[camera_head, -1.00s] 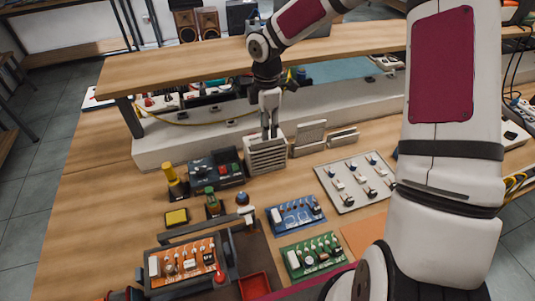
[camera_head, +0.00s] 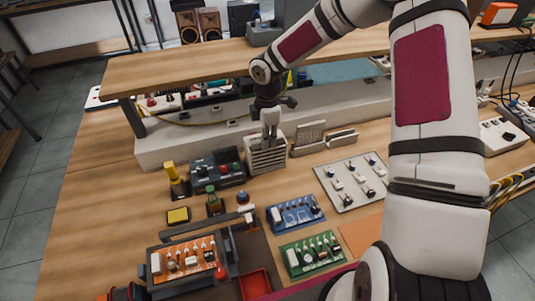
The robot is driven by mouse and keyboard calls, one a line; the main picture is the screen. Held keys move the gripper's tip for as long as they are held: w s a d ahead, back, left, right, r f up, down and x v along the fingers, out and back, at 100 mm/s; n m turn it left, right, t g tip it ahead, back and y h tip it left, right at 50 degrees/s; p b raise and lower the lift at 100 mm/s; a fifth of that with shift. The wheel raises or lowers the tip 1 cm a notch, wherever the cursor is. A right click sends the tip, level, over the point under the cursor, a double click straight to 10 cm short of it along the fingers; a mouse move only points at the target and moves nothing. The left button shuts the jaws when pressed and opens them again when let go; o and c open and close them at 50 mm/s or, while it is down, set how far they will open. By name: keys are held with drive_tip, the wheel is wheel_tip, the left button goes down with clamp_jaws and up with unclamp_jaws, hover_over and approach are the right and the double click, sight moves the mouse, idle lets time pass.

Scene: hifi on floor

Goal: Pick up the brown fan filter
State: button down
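A pale beige slatted filter box (camera_head: 266,157) stands upright on the wooden bench, in front of the long grey ledge. Two thinner slatted, grey-beige pieces, one taller (camera_head: 309,136) and one lower (camera_head: 342,139), stand just to its right. None looks clearly brown, so I cannot tell by colour which is the fan filter. My gripper (camera_head: 269,137) points straight down at the top of the slatted box, its fingertips at or just behind the top edge. The fingers look close together. Whether they touch or grip the box is too small to tell.
A raised wooden shelf (camera_head: 180,70) runs behind my gripper. A black control box (camera_head: 218,168) and a yellow-topped post (camera_head: 174,177) stand left of the slatted box. A white switch panel (camera_head: 352,180) and blue (camera_head: 295,214) and green (camera_head: 312,253) boards lie in front and right.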

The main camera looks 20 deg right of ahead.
drive_tip(key=shift+r, duration=0.1)
wheel_tip(320, 180, up, 25)
drive_tip(key=p, duration=0.1)
idle(1.8)
